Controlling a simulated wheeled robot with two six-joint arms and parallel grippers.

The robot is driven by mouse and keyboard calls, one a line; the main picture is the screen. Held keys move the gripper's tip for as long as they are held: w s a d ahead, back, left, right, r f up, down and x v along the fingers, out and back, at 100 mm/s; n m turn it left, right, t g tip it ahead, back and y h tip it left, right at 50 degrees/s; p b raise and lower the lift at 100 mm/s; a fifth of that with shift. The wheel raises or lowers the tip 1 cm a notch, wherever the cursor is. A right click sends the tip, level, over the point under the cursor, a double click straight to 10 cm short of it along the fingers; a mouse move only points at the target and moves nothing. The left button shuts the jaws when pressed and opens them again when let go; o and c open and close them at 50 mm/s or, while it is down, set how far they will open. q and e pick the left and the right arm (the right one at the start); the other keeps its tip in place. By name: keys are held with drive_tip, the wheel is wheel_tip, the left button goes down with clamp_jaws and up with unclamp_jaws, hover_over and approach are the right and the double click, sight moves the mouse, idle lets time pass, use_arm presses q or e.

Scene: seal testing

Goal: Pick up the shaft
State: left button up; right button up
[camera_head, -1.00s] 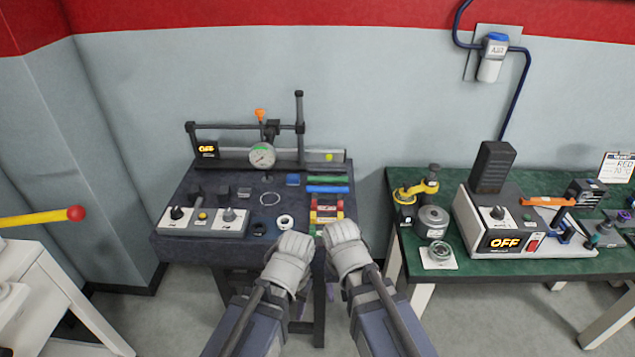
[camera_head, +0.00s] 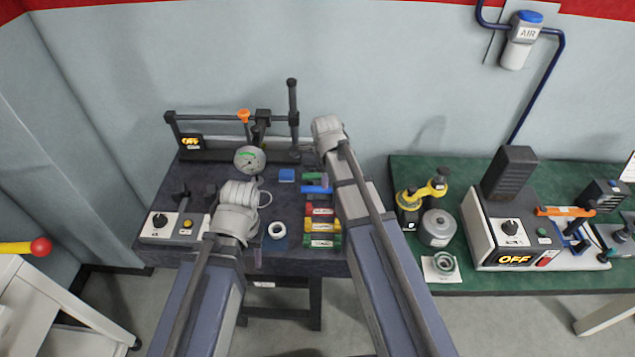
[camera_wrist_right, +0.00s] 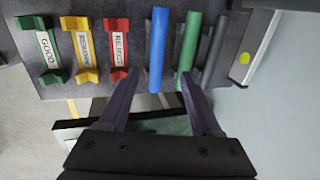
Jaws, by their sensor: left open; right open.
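A blue shaft (camera_head: 315,189), a green shaft (camera_head: 311,177) and a dark grey shaft (camera_wrist_right: 216,50) lie side by side on the dark bench. Which one the task means, I cannot tell. The blue (camera_wrist_right: 158,40) and green (camera_wrist_right: 190,38) shafts also show in the right wrist view. My right gripper (camera_wrist_right: 160,75) is open and empty, its fingertips on either side of the blue shaft's near part, with the right fingertip by the green one. In the head view its arm hides part of the shafts. My left gripper (camera_head: 257,255) is open over the bench's front left; its forearm hides most of it.
Red REJECT (camera_head: 320,212), yellow REWORK (camera_head: 321,227) and green GOOD (camera_head: 321,241) holders stand in front of the shafts. A white ring (camera_head: 277,231) lies between my arms. A green-topped table (camera_head: 470,283) stands right.

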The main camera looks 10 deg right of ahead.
sight(304, 189)
drive_tip(key=b+x, duration=0.7)
drive_tip(key=x, duration=0.1)
drive_tip(key=shift+s+a+b, duration=0.15)
drive_tip(key=shift+s+b, duration=0.05)
drive_tip(key=shift+b, duration=0.2)
drive_tip(key=shift+r, duration=0.1)
clamp_jaws()
idle(0.4)
idle(0.9)
